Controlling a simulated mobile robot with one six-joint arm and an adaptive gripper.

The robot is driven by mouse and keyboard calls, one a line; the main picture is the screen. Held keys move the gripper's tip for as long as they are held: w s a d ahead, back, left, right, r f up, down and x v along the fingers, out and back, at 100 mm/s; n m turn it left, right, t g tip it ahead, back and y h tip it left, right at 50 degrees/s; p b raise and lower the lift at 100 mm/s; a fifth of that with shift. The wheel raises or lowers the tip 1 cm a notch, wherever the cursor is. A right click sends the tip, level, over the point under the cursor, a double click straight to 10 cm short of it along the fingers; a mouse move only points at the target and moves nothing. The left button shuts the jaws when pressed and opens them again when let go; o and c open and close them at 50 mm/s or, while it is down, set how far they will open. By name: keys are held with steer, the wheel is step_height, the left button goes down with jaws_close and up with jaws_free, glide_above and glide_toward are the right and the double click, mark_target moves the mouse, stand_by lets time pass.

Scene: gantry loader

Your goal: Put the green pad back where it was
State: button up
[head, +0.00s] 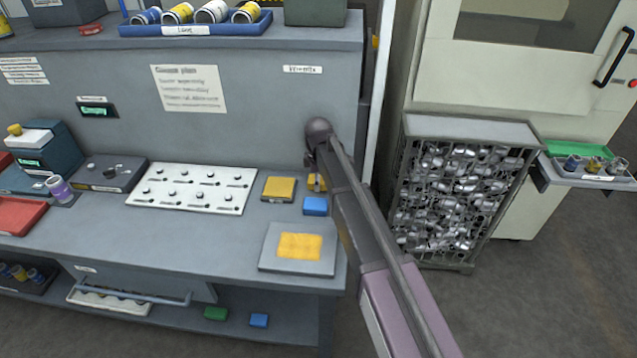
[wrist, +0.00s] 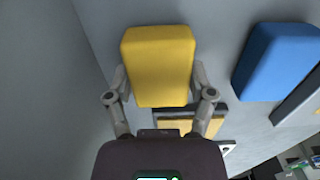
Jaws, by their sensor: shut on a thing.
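My gripper (wrist: 158,82) is shut on a yellow pad (wrist: 160,58), with one finger on each side. In the head view a bit of this yellow pad (head: 316,183) shows beside my arm, over the bench's right back part; most of my gripper is hidden there. A green pad (head: 215,313) lies on the low shelf under the bench, left of a blue pad (head: 258,320). My gripper is well above and away from the green pad. A blue pad (head: 315,205) on the bench top is close to my gripper, and shows at right in the wrist view (wrist: 278,60).
A yellow block (head: 278,188) sits on the bench left of my gripper. A grey plate with a yellow square (head: 270,262) is at the front right edge. A white board with knobs (head: 190,188) lies further left. A wire cage (head: 470,130) stands right of my arm.

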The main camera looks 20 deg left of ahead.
steer(key=shift+f, duration=0.2)
steer(key=o, duration=1)
steer(key=shift+c, duration=0.2)
steer(key=shift+r, duration=0.2)
step_height(320, 180, up, 12)
steer(key=p, duration=1.2)
stand_by(0.4)
